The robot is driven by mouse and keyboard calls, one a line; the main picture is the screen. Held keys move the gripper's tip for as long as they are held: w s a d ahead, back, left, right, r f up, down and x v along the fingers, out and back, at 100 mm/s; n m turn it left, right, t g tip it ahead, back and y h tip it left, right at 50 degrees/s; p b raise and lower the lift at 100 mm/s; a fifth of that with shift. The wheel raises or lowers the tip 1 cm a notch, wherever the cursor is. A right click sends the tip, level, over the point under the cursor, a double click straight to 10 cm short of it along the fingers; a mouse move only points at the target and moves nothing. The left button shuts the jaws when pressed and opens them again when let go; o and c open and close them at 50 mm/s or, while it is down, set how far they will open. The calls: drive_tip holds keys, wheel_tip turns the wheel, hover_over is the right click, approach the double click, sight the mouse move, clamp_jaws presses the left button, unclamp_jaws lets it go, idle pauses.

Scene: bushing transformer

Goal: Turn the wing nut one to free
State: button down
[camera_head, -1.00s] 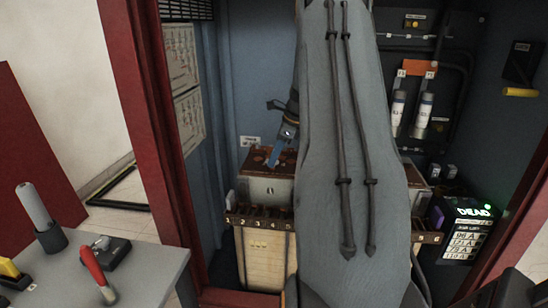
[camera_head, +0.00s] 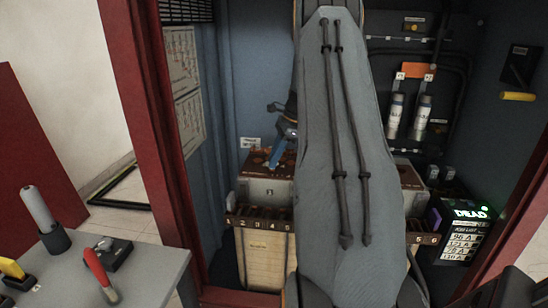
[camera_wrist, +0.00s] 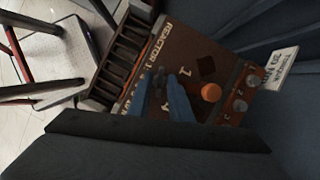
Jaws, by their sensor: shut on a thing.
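The reactor box's brown top panel (camera_wrist: 190,57) carries the words "REACTOR 1" and numbers in the wrist view. My gripper (camera_wrist: 168,97) has its blue fingers down on this panel, close together around a small dark piece, which looks like wing nut one (camera_wrist: 159,84). The fingers hide most of it, so its angle is unclear. In the head view my gripper (camera_head: 273,158) is tilted over the top of the grey box (camera_head: 262,191), left of my arm. The nut cannot be made out there.
An orange cap (camera_wrist: 211,92) and round studs (camera_wrist: 240,105) stand on the panel beside my fingers. A slotted rack (camera_head: 258,224) runs along the box front. A lit "DEAD" display (camera_head: 470,214) is at right. A grey table (camera_head: 140,275) with tools is at left.

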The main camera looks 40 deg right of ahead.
drive_tip(key=n, duration=0.2)
drive_tip(key=n+g, duration=0.2)
drive_tip(key=n, duration=0.1)
drive_tip(key=shift+w+d+n, duration=0.1)
drive_tip(key=shift+w+n, duration=0.15)
drive_tip(key=shift+n, duration=0.05)
drive_tip(key=n+g, duration=0.2)
drive_tip(key=n, duration=0.3)
drive_tip(key=shift+w+n, duration=0.1)
drive_tip(key=shift+n, duration=0.2)
drive_tip(key=shift+r, duration=0.1)
drive_tip(key=c, duration=1.9)
unclamp_jaws()
drive_tip(key=shift+b+v, duration=1.1)
drive_tip(key=shift+v, duration=2.8)
drive_tip(key=shift+w, duration=0.1)
